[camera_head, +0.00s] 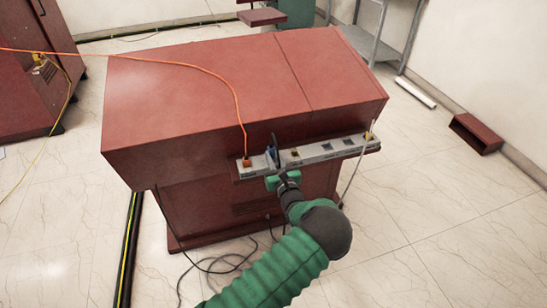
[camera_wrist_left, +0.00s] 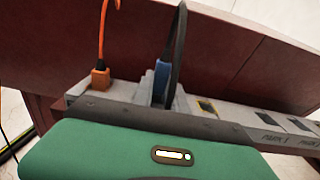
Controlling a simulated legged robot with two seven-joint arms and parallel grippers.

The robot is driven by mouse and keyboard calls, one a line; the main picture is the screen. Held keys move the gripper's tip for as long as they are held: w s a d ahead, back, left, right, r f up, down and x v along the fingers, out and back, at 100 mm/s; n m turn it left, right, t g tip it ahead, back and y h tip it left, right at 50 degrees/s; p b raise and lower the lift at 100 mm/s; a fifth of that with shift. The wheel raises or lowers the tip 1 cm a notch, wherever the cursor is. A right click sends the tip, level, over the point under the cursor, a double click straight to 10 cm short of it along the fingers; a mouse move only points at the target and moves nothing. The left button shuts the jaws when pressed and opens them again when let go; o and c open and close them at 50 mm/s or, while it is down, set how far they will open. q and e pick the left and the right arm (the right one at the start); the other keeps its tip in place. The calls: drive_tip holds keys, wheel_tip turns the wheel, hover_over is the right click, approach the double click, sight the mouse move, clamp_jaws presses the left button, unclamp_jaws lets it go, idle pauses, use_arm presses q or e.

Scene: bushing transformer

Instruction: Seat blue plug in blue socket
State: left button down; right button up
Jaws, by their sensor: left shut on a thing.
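A blue plug (camera_head: 270,156) with a dark cable is at the grey socket strip (camera_head: 312,152) on the front ledge of the red cabinet. In the left wrist view the blue plug (camera_wrist_left: 162,80) stands upright between grey fingers, its black cable arching up. My left gripper (camera_head: 274,164) reaches in from the front and is shut on the blue plug. The plug's lower end and the blue socket are hidden by the gripper, so I cannot tell how deep the plug sits. My right gripper is out of view.
An orange plug (camera_head: 246,162) with an orange cable sits at the strip's left end, close beside my gripper. A yellow-marked socket (camera_head: 294,153) and dark sockets lie to the right. A pale cable hangs near the right end. Loose black cables lie on the floor.

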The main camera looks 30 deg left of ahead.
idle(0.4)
use_arm(q)
drive_tip(key=shift+f+b, duration=0.4)
drive_tip(key=shift+f, duration=0.65)
drive_tip(key=c, duration=1.2)
unclamp_jaws()
drive_tip(key=shift+c, duration=0.2)
